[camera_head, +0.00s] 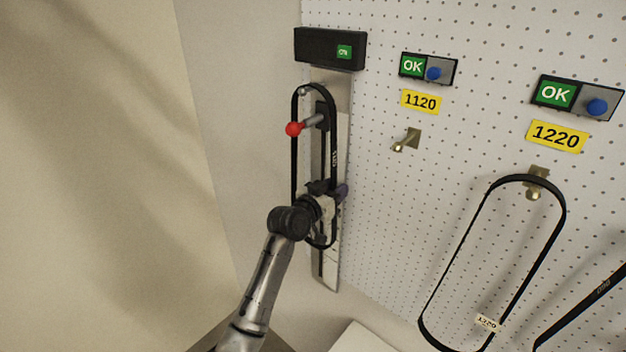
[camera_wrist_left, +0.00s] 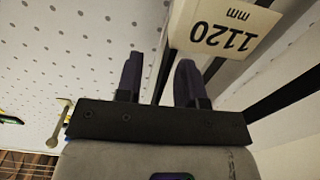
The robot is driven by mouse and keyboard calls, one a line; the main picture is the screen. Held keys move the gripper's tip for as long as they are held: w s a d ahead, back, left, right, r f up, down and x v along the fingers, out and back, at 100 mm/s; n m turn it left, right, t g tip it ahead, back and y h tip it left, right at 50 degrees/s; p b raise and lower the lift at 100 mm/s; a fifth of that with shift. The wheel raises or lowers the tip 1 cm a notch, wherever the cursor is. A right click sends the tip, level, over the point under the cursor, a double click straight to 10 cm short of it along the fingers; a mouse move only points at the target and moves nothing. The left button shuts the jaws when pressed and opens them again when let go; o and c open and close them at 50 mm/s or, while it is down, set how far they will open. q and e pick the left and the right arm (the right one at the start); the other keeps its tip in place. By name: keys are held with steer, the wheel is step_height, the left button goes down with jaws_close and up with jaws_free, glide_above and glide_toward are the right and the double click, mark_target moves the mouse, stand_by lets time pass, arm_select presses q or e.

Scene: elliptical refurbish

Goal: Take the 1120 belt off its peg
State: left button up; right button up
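The 1120 peg (camera_head: 405,141), a brass hook under the yellow 1120 label (camera_head: 420,102), is bare. A black belt loop (camera_head: 294,165) is stretched upright on the metal gauge rail at the left. My left gripper (camera_head: 328,194) is at the lower part of this loop. In the left wrist view its two dark fingers (camera_wrist_left: 160,82) stand apart, with a thin dark belt strand (camera_wrist_left: 161,68) seen between them, not visibly pinched. A white tag reading 1120 mm (camera_wrist_left: 222,32) is just beyond the fingertips. My right gripper is not in view.
The gauge rail (camera_head: 330,270) has a red-knobbed lever (camera_head: 293,129) and a black display box (camera_head: 330,48) on top. The 1220 belt (camera_head: 462,243) hangs from its peg (camera_head: 537,183) at the right. Green OK signs (camera_head: 412,66) sit above the labels. Pegboard around the 1120 peg is clear.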

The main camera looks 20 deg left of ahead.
arm_select(q)
steer(key=shift+c, duration=0.5)
jaws_close()
